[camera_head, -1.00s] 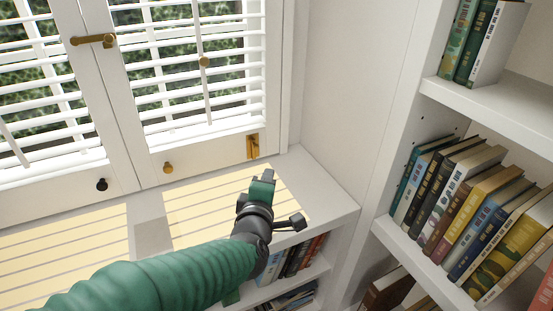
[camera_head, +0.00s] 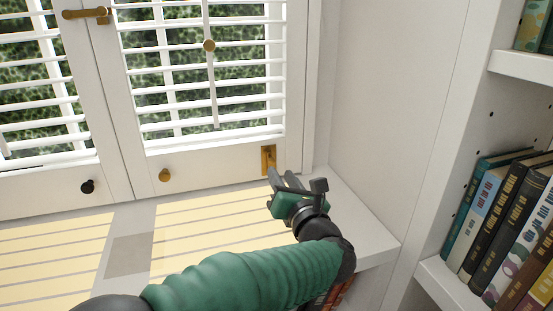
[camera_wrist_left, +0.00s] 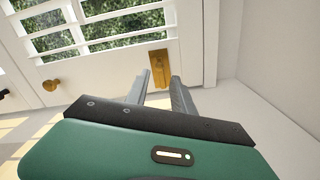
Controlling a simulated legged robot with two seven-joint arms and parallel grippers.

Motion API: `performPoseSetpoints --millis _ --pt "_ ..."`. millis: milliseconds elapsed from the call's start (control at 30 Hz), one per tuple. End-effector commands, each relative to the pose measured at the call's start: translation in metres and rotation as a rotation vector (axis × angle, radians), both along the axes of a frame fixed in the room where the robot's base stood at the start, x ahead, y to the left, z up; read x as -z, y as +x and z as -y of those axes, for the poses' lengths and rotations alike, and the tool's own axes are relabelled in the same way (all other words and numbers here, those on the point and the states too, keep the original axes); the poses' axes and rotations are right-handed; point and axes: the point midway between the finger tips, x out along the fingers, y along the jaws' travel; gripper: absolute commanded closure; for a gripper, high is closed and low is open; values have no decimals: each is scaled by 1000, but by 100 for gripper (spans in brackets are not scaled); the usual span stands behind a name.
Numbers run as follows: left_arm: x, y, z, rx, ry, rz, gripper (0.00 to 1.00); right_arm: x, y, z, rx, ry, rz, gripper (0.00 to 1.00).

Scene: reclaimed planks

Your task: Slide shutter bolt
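A small brass bolt (camera_head: 268,158) is mounted upright at the lower right corner of the right white shutter (camera_head: 215,163). My left gripper (camera_head: 278,180) is just below and in front of it, fingers pointing toward the shutter. In the left wrist view, the brass bolt (camera_wrist_left: 159,67) shows beyond the gap between my left gripper's fingers (camera_wrist_left: 158,84). The fingers are apart with nothing between them. I cannot tell whether a fingertip touches the bolt. My right gripper is not in view.
A brass latch (camera_head: 87,13) spans the shutters' meeting stiles higher up. A brass knob (camera_head: 164,175) and a black knob (camera_head: 87,187) sit on the lower rails. The sunlit sill (camera_head: 130,254) is clear. A bookshelf (camera_head: 448,287) with books stands at right.

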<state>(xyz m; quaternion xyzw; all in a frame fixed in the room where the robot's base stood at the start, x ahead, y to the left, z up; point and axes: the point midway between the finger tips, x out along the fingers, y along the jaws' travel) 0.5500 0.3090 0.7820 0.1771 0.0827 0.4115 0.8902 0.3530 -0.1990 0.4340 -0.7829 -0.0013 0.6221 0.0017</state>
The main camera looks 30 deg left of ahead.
Motion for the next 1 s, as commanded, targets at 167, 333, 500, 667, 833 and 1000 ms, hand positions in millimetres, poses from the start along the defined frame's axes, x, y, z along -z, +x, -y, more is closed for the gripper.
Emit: performPoseSetpoints --millis 167,333,500,667,833,1000 --pt "-2 27 -33 -1 2 -3 71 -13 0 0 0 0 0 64" --pt "-2 41 -50 0 1 0 71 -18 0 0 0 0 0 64" --pt "0 44 -53 2 2 0 71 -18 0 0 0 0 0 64" --pt "0 44 -53 3 1 0 73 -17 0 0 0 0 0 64" --pt "0 44 -53 3 1 0 96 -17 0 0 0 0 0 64" --pt "0 44 -52 4 1 0 100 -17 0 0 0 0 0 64"
